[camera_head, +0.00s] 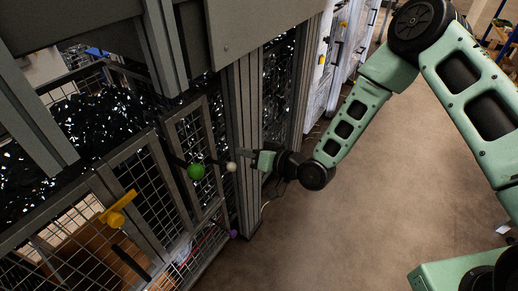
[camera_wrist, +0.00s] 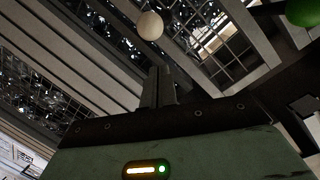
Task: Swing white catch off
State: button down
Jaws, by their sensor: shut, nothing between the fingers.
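The white catch shows as a small white ball knob (camera_head: 231,167) at the edge of a mesh gate, beside a grey upright post. It also shows in the wrist view as a white ball (camera_wrist: 150,26) just ahead of my fingertips. My gripper (camera_head: 246,154) is shut and empty, close to the right of the white knob in the head view. In the wrist view its fingers (camera_wrist: 158,80) are together, with a visible gap to the ball. Whether a fingertip touches the knob's arm cannot be told.
A green ball knob (camera_head: 196,171) sits just left of the white one on the gate (camera_head: 205,150). A yellow handle (camera_head: 117,212) is on the nearer mesh panel. A purple knob (camera_head: 233,234) is low near the post. Open brown floor (camera_head: 340,230) lies to the right.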

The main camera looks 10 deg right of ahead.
jog(key=shift+s+a+f, duration=0.25)
jog(key=shift+f, duration=0.25)
jog(key=shift+s+a+f, duration=0.2)
jog(key=shift+a+f, duration=0.05)
jog(key=shift+f, duration=0.2)
jog(key=shift+s+a, duration=0.3)
jog(key=shift+s, duration=0.35)
jog(key=shift+s+a, duration=0.3)
jog(key=shift+s, duration=0.3)
